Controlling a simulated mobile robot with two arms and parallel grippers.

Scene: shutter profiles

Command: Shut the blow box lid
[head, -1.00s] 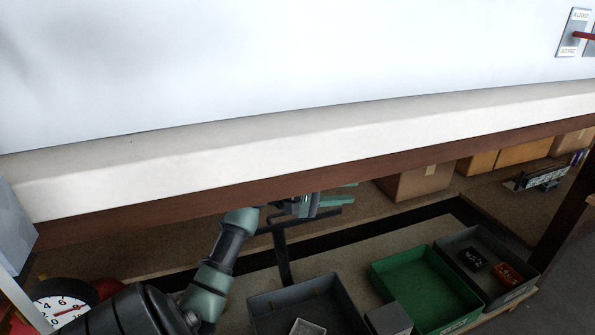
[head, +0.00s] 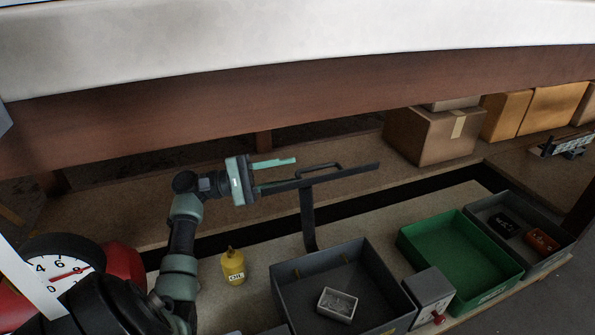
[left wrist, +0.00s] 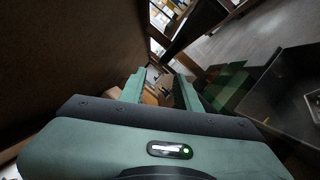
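An open dark grey box (head: 386,297) stands on the low shelf in the head view, with a small pale tray (head: 337,304) inside. I take it to be the blow box. Behind it rises a dark upright strip (head: 307,218) with a thin dark crosspiece and handle (head: 345,174) on top. This looks like the raised lid seen nearly edge-on; its join to the box is unclear. My left gripper (head: 292,172) is at the crosspiece's left end, fingers pointing right. The left wrist view shows its fingers (left wrist: 161,90) apart with nothing clearly between them. My right gripper is out of view.
A thick beam (head: 250,100) runs above the shelf. A green bin (head: 420,246), a small grey box (head: 427,287) and another grey bin (head: 545,262) stand right. A yellow bottle (head: 233,267) stands left of the box. Cardboard boxes (head: 425,137) sit behind.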

